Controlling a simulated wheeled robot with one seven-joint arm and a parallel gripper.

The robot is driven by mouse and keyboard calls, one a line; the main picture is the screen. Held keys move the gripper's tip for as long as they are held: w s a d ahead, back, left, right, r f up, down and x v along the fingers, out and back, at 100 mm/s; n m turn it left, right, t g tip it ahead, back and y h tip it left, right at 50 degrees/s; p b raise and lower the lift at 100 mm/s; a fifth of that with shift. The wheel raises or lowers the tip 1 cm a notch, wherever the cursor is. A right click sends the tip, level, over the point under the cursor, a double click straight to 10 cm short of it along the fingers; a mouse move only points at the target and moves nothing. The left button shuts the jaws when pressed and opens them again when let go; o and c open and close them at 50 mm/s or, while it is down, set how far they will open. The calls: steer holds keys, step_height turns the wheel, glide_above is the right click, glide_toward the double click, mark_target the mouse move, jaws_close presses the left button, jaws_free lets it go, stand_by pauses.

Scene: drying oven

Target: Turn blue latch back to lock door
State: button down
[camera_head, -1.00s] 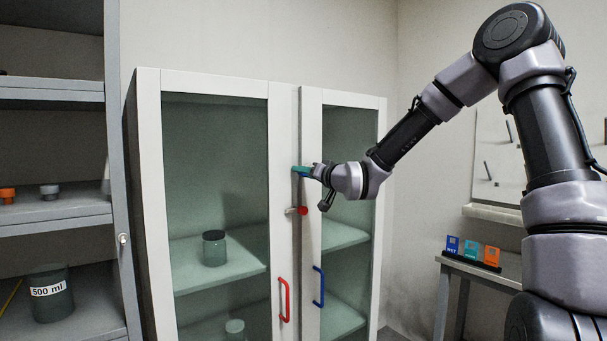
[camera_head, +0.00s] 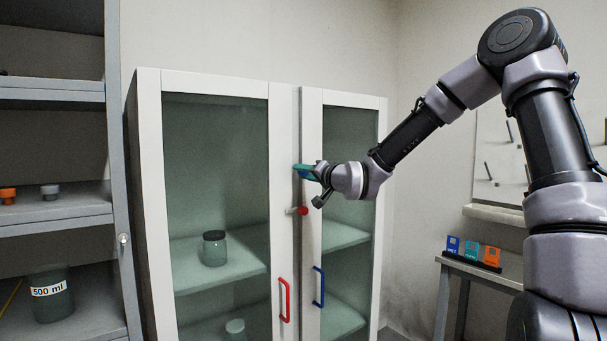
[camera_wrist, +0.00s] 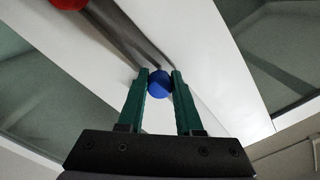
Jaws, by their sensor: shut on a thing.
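The blue latch knob (camera_wrist: 160,86) sits between the two green fingertips of my gripper (camera_wrist: 159,76) in the wrist view, with both fingers against its sides. In the head view my gripper (camera_head: 303,170) is at the upper part of the seam between the two cabinet doors, and the fingers mostly cover the blue latch. The right door (camera_head: 312,250) with the blue handle (camera_head: 319,287) looks closed. The latch's bar is hidden behind the fingers, so its angle cannot be read.
A red latch knob (camera_head: 303,211) is just below my gripper, and it also shows in the wrist view (camera_wrist: 68,4). The red handle (camera_head: 283,299) is on the left door (camera_head: 281,200). A shelf rack (camera_head: 118,200) stands left. A low table (camera_head: 480,270) is right.

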steer(key=shift+w+r, duration=0.15)
steer(key=shift+r, duration=0.05)
steer(key=c, duration=0.6)
jaws_free()
steer(key=shift+d, duration=0.1)
steer(key=shift+f, duration=0.1)
steer(key=v, duration=1.1)
steer(key=shift+f, duration=0.1)
